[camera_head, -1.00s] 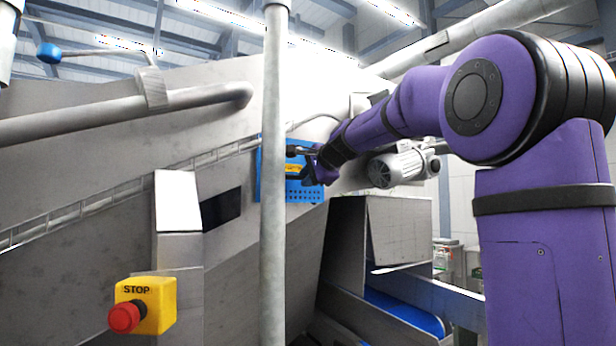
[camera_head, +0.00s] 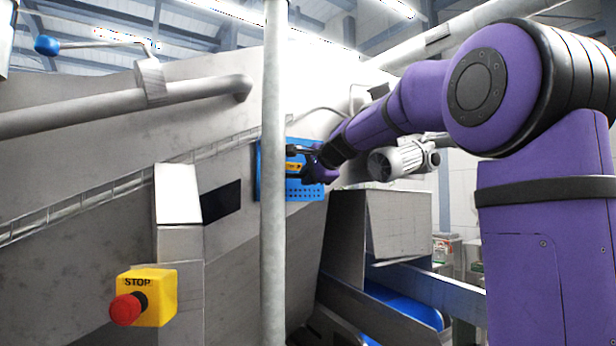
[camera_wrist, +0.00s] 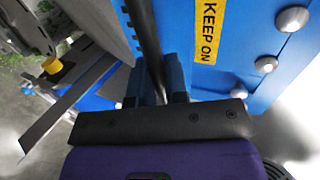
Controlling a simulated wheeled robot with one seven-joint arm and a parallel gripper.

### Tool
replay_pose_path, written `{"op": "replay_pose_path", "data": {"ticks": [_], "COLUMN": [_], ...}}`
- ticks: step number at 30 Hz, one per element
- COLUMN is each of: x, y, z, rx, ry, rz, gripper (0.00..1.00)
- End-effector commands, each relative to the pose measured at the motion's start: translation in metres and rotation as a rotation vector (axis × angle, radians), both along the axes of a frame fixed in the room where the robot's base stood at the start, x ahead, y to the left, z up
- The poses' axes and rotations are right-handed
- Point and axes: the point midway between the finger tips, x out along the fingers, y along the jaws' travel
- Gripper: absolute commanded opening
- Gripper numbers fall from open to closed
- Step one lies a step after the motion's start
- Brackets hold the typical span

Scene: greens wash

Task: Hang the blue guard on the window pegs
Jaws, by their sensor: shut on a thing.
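The blue guard (camera_head: 307,190) is a flat perforated plate with a yellow label. In the head view it is upright against the sloping steel machine side, partly hidden by a grey post and my gripper. In the wrist view the guard (camera_wrist: 268,88) fills the upper right, with a "KEEP ON" label and several round metal knobs on its face. My gripper (camera_head: 313,161) is shut on the guard's dark bar handle, its fingers (camera_wrist: 158,84) either side of the bar. Whether the knobs are the window pegs, and whether the guard rests on any peg, I cannot tell.
The grey post (camera_head: 274,240) stands in front of the guard's left part. A dark rectangular opening (camera_head: 222,203) is left of it. A yellow stop box (camera_head: 158,298) with a red button is at lower left. A motor (camera_head: 395,163) and blue conveyor (camera_head: 405,310) are at right.

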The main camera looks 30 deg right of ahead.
Motion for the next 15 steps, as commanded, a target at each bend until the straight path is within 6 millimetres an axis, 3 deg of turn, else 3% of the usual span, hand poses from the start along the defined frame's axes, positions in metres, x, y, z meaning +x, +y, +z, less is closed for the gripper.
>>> {"op": "replay_pose_path", "data": {"ticks": [15], "x": [0.000], "y": [0.000], "z": [-0.013], "rx": [0.002], "ry": [-0.010], "rz": [-0.001], "gripper": [0.00]}}
